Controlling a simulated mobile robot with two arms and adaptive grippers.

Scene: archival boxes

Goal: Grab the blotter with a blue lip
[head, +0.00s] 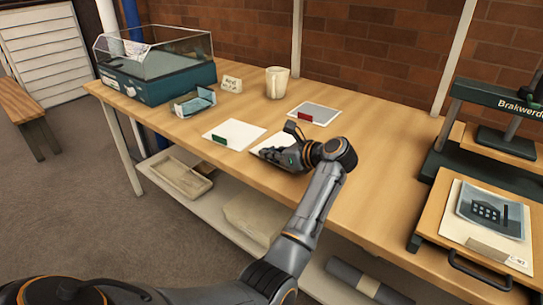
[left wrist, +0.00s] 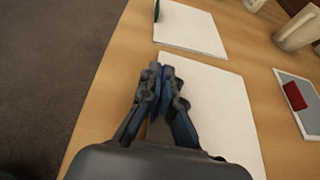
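A white blotter (head: 262,147) lies on the table, partly under my left gripper (head: 278,146). It also shows in the left wrist view (left wrist: 222,110). Its lip is covered by the fingers, so I cannot make out its colour for certain. In the left wrist view my left gripper (left wrist: 162,74) has its fingertips close together at this blotter's left edge. Something bluish shows between the fingers, but I cannot tell whether they grip it. Beside it lie a white blotter with a green lip (head: 235,134) and a grey blotter with a red lip (head: 316,112). My right gripper is not in view.
A white mug (head: 277,82), a small card (head: 231,84) and a teal holder (head: 194,102) stand behind the blotters. A glass-topped case (head: 160,82) is at the far left. A press (head: 497,146) stands at the right. The table's front edge is close to the blotters.

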